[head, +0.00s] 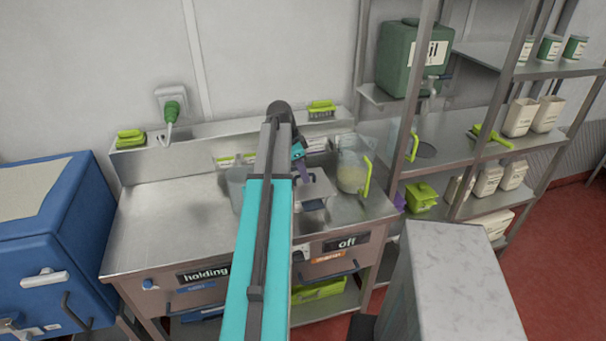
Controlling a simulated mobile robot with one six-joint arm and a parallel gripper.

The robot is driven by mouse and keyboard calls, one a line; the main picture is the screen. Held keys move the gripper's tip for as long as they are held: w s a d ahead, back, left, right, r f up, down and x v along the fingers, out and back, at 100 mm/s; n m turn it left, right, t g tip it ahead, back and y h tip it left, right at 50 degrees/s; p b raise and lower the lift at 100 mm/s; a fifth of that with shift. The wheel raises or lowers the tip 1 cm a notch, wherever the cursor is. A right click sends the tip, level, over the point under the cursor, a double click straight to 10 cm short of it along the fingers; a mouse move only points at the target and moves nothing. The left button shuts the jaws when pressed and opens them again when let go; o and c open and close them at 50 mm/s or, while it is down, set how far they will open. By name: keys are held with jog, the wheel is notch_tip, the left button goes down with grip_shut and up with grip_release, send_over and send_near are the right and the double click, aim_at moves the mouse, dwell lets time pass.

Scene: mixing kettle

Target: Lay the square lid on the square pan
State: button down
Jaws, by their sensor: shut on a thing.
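My gripper (303,172) is partly hidden behind my own arm, over the right half of the steel counter.
A clear jug with a green handle (352,172) stands just right of the lid. A clear container (236,187) stands left of my arm. The counter's left part (165,225) is bare. A steel shelf rack (470,150) rises at the right, and a blue chest (50,235) stands left.

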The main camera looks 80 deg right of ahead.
aim_at(298, 176)
jog(key=c, duration=1.8)
grip_release()
jog(key=shift+o, duration=0.7)
jog(key=o, duration=0.4)
jog(key=shift+p+v, duration=1.75)
jog(key=shift+v, duration=1.7)
jog(key=shift+a, duration=0.15)
